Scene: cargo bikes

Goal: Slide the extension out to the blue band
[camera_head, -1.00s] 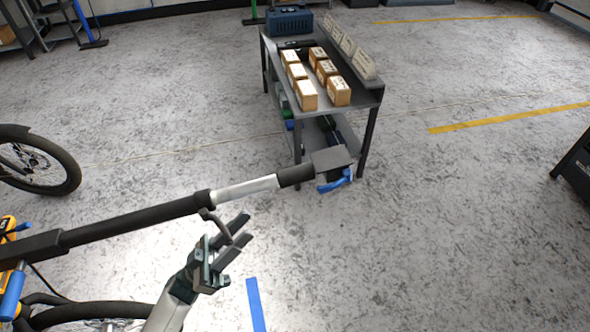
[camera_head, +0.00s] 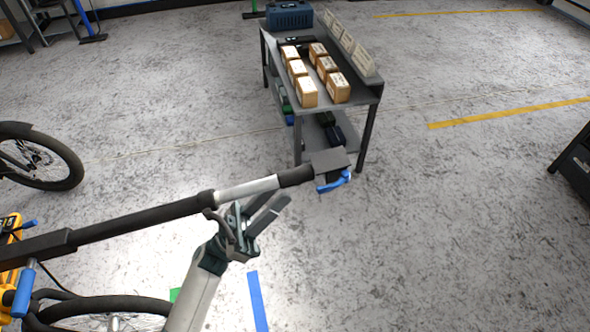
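The extension is a long pole across the left and middle, with a black outer tube (camera_head: 140,219), a bare silver section (camera_head: 247,189) and a dark end block (camera_head: 329,160) with a blue lever (camera_head: 333,182). A curved dark handle (camera_head: 214,216) hangs from the collar near the silver section. My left gripper (camera_head: 272,203) is just below the silver section, fingers apart and pointing up and right. The handle is at its palm; I cannot tell whether they touch. A blue band (camera_head: 258,301) lies on the floor below. My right gripper is out of view.
A grey cart (camera_head: 370,92) with several cardboard boxes (camera_head: 307,92) and a blue crate (camera_head: 289,16) stands behind the end block. Bike wheels are at left (camera_head: 40,157) and lower left (camera_head: 95,312). A dark cabinet (camera_head: 574,160) is at right. Floor right of the pole is clear.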

